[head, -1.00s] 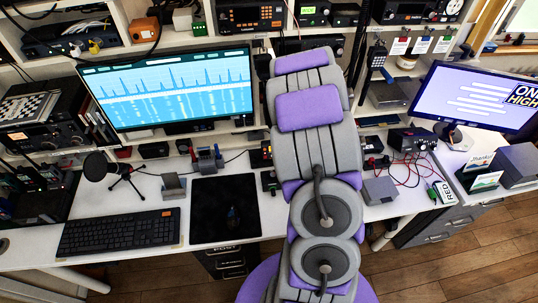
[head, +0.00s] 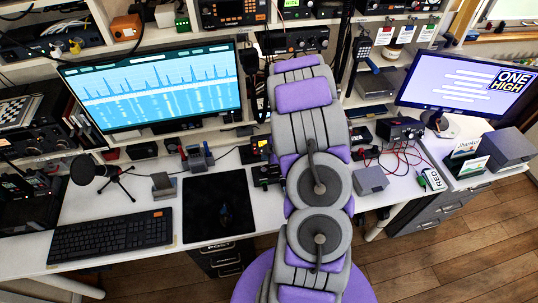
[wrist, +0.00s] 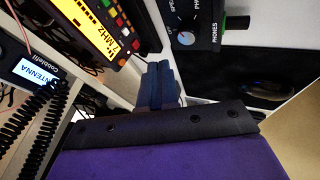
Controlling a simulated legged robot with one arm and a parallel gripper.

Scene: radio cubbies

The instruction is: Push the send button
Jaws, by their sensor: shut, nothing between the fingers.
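I cannot pick out a send button by its label in either view. In the wrist view, a black radio (wrist: 97,32) with a lit amber display and several small coloured buttons is at the upper left. My gripper (wrist: 185,122) fills the bottom of the wrist view as a purple surface with a dark edge. It is shut and empty, apart from the radio. In the head view, my arm reaches over the desk towards the shelves and its tip is hard to make out.
The white desk (head: 95,203) holds a keyboard (head: 112,236), a black mat (head: 218,205) and a microphone (head: 84,170). Monitors stand left (head: 152,85) and right (head: 462,88). Shelves hold more radios. A coiled black cord (wrist: 42,130) hangs at the wrist view's left.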

